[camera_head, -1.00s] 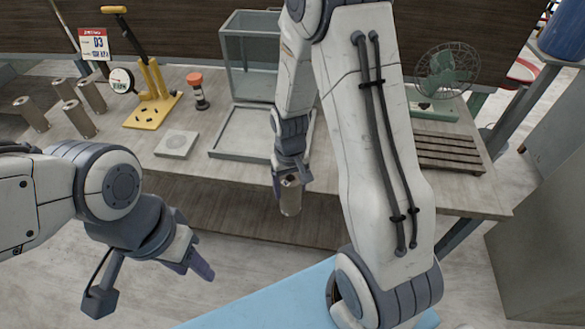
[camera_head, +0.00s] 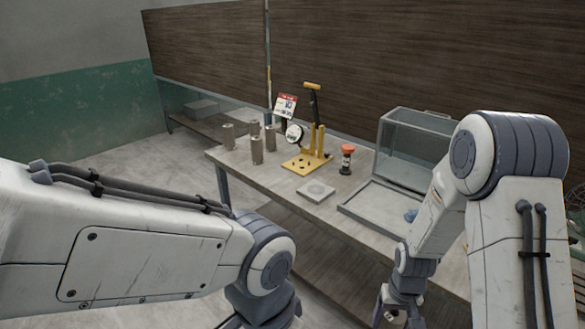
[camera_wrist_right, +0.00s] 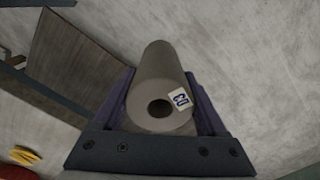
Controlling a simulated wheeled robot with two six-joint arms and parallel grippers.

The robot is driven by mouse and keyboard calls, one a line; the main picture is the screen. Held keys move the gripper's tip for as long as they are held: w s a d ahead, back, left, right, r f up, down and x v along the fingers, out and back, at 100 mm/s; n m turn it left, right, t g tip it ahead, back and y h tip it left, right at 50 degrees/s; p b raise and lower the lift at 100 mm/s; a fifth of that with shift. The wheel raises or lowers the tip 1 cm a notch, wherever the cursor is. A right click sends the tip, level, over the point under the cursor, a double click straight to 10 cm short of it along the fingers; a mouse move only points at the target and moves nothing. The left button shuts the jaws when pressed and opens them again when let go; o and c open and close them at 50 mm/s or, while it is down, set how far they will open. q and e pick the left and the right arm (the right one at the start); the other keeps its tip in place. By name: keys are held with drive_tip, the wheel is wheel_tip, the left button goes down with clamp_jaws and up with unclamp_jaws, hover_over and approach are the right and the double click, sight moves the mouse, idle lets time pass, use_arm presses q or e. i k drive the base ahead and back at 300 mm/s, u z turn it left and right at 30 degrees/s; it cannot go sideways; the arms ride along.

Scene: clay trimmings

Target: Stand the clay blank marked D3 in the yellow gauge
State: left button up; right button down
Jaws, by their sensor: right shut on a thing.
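The clay blank marked D3 (camera_wrist_right: 158,78) is a grey-brown cylinder with a hole in its end face. A small white D3 label sits beside the hole. My right gripper (camera_wrist_right: 160,102) is shut around it in the wrist view. In the head view my right gripper (camera_head: 393,308) is low at the bottom edge, in front of the bench, and little of the blank shows. The yellow gauge (camera_head: 305,163), with a flat base, upright posts and a round dial, stands on the bench, up and left of that gripper. My left gripper is outside the frame; only its arm shows.
Several similar cylinders (camera_head: 257,151) stand left of the gauge. A D3 card (camera_head: 285,106) is behind it. A red-topped timer (camera_head: 347,160), a pale square slab (camera_head: 315,191), a grey tray (camera_head: 355,209) and a glass case (camera_head: 412,140) lie to its right or in front.

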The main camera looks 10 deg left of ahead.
sight(302, 165)
drive_tip(key=u, duration=0.55)
drive_tip(key=i, duration=0.55)
drive_tip(key=u, duration=0.55)
drive_tip(key=i, duration=1.2)
drive_tip(key=z, duration=0.65)
